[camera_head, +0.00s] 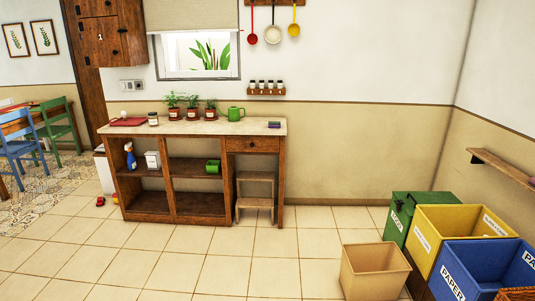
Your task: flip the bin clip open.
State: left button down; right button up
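A green bin (397,222) with a white label stands at the lower right and seems to have a dark detail near its top. A yellow bin (424,245) stands beside it, open at the top. A blue bin (447,284) labelled PAPER is nearest, also open at the top, and cut off by the frame edge. An open tan bin (374,277) stands on the floor to their left. I cannot make out a clip on any bin. Neither of my grippers is in view.
A wooden open-shelf counter (202,203) stands against the back wall, with a step stool (254,197) under its right part. A wall shelf (500,163) juts out above the bins. Tiled floor (225,262) is clear between the counter and me.

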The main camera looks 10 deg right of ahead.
aim_at(399, 202)
jog(key=i+z, duration=0.2)
jog(key=i, duration=1.1)
jog(key=i+j, duration=0.1)
jog(key=i, duration=1.8)
jog(key=i+z, duration=0.35)
jog(key=i+j+z, duration=0.15)
jog(key=i+z, duration=0.5)
jog(key=z, duration=0.2)
jog(key=i+z, duration=0.25)
jog(key=z, duration=0.2)
jog(key=i+j+z, duration=0.15)
jog(key=z, duration=0.25)
jog(key=i+j+z, duration=0.2)
jog(key=z, duration=0.25)
jog(key=i+j+z, duration=0.3)
jog(key=z, duration=0.15)
jog(key=i+j+z, duration=0.3)
jog(key=j+z, duration=0.3)
jog(key=i+j+z, duration=0.15)
jog(key=j+z, duration=0.6)
jog(key=j, duration=0.6)
jog(key=i, duration=0.05)
